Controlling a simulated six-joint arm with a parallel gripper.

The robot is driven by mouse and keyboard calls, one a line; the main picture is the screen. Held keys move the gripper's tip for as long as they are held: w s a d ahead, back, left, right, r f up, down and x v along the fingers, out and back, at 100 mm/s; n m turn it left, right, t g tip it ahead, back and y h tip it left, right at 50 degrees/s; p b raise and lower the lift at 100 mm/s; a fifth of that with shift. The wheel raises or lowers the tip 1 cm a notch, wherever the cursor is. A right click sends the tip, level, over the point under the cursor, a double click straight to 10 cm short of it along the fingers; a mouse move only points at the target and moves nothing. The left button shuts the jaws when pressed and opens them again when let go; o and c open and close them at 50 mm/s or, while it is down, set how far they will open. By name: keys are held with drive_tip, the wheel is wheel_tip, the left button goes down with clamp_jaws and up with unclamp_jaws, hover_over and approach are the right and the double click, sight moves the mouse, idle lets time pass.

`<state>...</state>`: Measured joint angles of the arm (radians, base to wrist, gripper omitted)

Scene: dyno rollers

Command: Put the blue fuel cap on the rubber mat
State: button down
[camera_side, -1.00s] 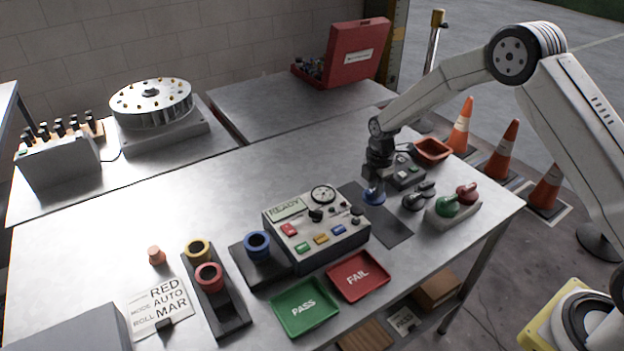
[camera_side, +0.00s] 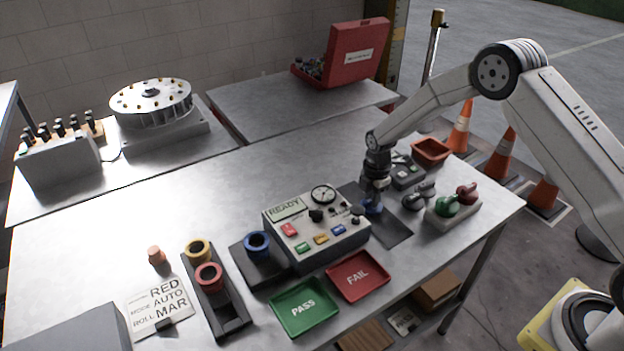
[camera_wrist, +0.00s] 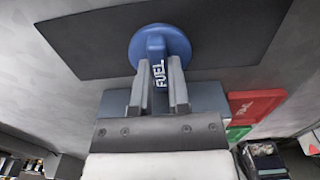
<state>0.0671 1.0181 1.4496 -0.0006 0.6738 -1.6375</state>
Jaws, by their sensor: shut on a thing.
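The blue fuel cap (camera_wrist: 160,47) has a round disc and a raised grip bar lettered FUEL. In the wrist view my gripper (camera_wrist: 160,75) is shut on that bar, one finger on each side. The dark rubber mat (camera_wrist: 85,45) lies under the cap in that view. In the side view the cap (camera_side: 371,207) is at or just above the mat (camera_side: 394,232), beside the test box. I cannot tell for sure whether it touches the mat. My gripper (camera_side: 374,196) points down over it and hides part of it.
The test box (camera_side: 318,232) stands close on the left of the mat. Dark grey caps (camera_side: 417,197) and a stand with green and red caps (camera_side: 453,206) are on the right. The FAIL tray (camera_side: 357,278) and PASS tray (camera_side: 304,306) lie in front.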

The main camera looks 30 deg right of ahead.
drive_tip(key=c, duration=0.6)
unclamp_jaws()
drive_tip(key=shift+f, duration=0.1)
wheel_tip(320, 180, up, 12)
drive_tip(key=shift+r, duration=0.2)
idle(0.5)
drive_tip(key=s+a+r+m+t, duration=0.1)
drive_tip(key=s+m, duration=0.8)
drive_tip(key=s, duration=0.3)
drive_tip(key=s+a+r+m+t, duration=0.1)
drive_tip(key=s+a+r+m, duration=0.1)
drive_tip(key=s+m, duration=0.7)
drive_tip(key=s, duration=0.3)
drive_tip(key=shift+a+r+t, duration=0.25)
drive_tip(key=shift+r+t, duration=0.05)
